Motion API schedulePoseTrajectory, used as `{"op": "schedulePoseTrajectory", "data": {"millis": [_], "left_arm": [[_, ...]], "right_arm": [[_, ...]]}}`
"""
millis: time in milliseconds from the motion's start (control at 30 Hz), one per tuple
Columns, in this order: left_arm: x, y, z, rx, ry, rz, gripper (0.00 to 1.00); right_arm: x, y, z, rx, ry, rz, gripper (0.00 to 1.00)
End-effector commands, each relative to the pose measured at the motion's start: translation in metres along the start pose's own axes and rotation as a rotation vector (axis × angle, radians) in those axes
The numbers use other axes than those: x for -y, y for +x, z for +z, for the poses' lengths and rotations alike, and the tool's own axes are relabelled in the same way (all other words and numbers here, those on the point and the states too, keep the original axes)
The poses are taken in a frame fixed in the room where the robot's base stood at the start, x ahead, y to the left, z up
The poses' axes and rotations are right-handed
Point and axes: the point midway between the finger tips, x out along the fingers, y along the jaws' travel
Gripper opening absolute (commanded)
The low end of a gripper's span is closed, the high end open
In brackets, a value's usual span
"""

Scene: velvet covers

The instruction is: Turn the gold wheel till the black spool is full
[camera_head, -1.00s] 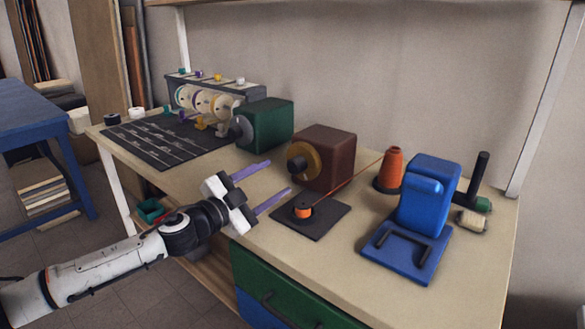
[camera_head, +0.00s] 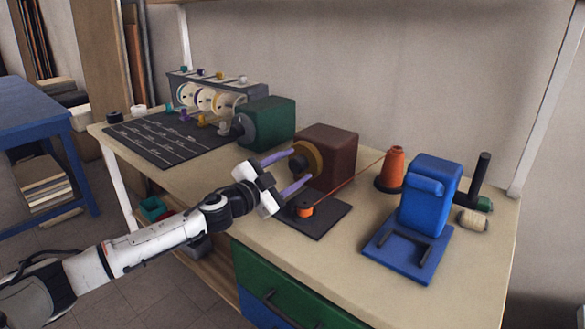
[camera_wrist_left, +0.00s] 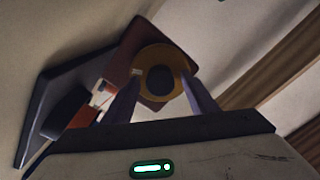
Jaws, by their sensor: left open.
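The gold wheel (camera_head: 309,157) is on the front of a brown box (camera_head: 335,160). In the left wrist view the gold wheel (camera_wrist_left: 160,72) shows as a ring with a dark hub, between my two fingers. The black spool (camera_head: 305,210) stands on a dark plate (camera_head: 325,217) and carries some orange thread. The thread runs up to an orange cone (camera_head: 393,168). My left gripper (camera_head: 299,166) is open, its purple fingers pointing at the wheel from the front left. I cannot tell whether they touch it. My right gripper is not in view.
A blue device (camera_head: 425,205) stands to the right, with a cream spool (camera_head: 472,220) beside it. A green box (camera_head: 266,123) and a black mat (camera_head: 165,138) are to the left. The bench front right is clear.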

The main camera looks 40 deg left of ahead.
Motion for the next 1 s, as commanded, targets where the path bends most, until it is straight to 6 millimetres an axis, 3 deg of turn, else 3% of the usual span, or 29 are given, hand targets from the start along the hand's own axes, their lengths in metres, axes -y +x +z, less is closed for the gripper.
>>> {"op": "schedulePoseTrajectory", "data": {"millis": [67, 300, 667, 1000], "left_arm": [[-0.0001, -0.0001, 0.0000, 0.000, 0.000, 0.000, 0.53], [0.0000, -0.0003, -0.0001, 0.000, 0.000, 0.000, 0.12], [0.0003, -0.0003, -0.0006, 0.000, 0.054, 0.000, 0.12], [0.0005, -0.0004, -0.0011, 0.000, 0.298, 0.000, 0.12]], "right_arm": [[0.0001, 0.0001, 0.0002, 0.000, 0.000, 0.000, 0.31], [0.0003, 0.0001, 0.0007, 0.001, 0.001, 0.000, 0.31], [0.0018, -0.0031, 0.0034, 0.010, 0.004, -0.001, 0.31], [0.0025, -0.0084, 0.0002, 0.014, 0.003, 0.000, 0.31]]}}
